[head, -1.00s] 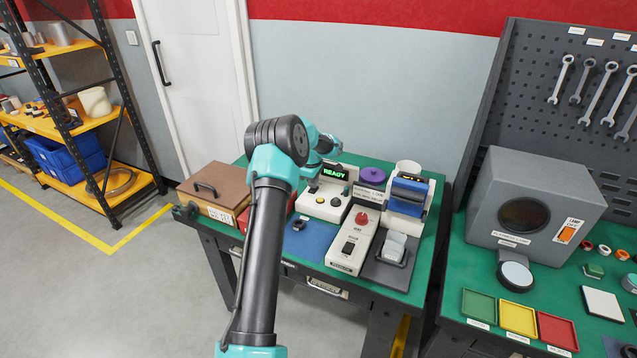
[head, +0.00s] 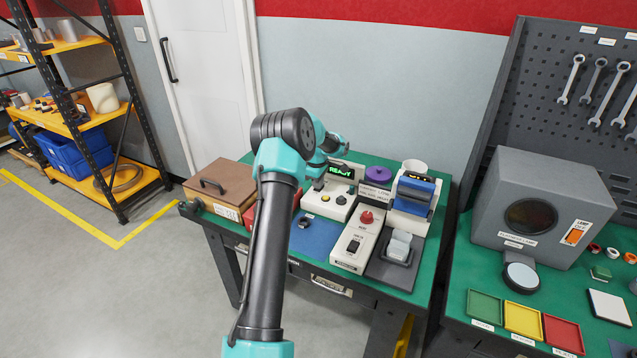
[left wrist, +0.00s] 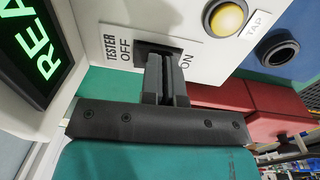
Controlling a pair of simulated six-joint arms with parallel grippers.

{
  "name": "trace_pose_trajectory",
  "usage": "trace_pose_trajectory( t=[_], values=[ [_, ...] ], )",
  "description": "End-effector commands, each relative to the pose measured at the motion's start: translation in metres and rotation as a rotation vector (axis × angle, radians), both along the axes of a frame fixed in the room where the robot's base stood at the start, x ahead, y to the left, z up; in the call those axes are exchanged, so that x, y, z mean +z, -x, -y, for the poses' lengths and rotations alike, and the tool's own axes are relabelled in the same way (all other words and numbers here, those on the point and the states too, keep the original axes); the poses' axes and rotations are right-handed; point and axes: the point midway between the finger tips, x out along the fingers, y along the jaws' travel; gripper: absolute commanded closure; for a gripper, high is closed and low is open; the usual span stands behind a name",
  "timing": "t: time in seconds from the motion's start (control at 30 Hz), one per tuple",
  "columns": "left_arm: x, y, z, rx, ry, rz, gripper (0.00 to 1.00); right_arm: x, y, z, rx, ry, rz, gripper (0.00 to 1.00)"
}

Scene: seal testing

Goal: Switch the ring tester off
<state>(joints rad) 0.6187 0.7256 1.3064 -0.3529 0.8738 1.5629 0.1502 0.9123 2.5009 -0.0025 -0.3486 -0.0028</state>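The ring tester (head: 324,208) is a cream console on the green bench, with a lit green READY display (head: 341,171). In the left wrist view, part of that display (left wrist: 40,45) shows at the left. The dark tester switch (left wrist: 146,46) sits between the printed OFF and ON labels. My left gripper (left wrist: 164,62) has its fingers together, with the tips right at the switch and partly covering it. I cannot tell whether they touch or which way the switch is tipped. In the head view, my left gripper (head: 318,183) is over the tester's front. My right gripper is not in view.
A yellow TAP button (left wrist: 227,18) is near the switch. A brown-lidded box (head: 218,185) stands left of the tester. A console with a red knob (head: 367,217), a purple ring (head: 378,174) and a blue-topped device (head: 414,190) stand to its right. A blue mat (head: 315,238) lies in front.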

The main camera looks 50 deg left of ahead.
Motion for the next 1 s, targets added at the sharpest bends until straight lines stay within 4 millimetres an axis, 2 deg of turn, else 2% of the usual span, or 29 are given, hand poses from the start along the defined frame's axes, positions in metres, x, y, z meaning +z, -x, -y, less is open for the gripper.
trace_pose_trajectory(
  t=[0.2, 0.37, 0.57, 1.0],
  values=[
    [0.0, 0.001, -0.001, 0.001, 0.001, -0.002, 1.0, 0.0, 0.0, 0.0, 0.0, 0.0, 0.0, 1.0],
    [0.011, 0.001, -0.001, 0.001, -0.001, 0.001, 1.0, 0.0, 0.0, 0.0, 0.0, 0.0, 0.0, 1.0],
    [0.04, 0.003, 0.0, 0.002, -0.002, 0.001, 1.0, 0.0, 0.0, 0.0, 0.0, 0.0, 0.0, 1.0],
    [0.121, 0.008, 0.002, 0.001, -0.001, 0.002, 1.0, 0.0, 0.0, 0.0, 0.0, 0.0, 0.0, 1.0]
  ],
)
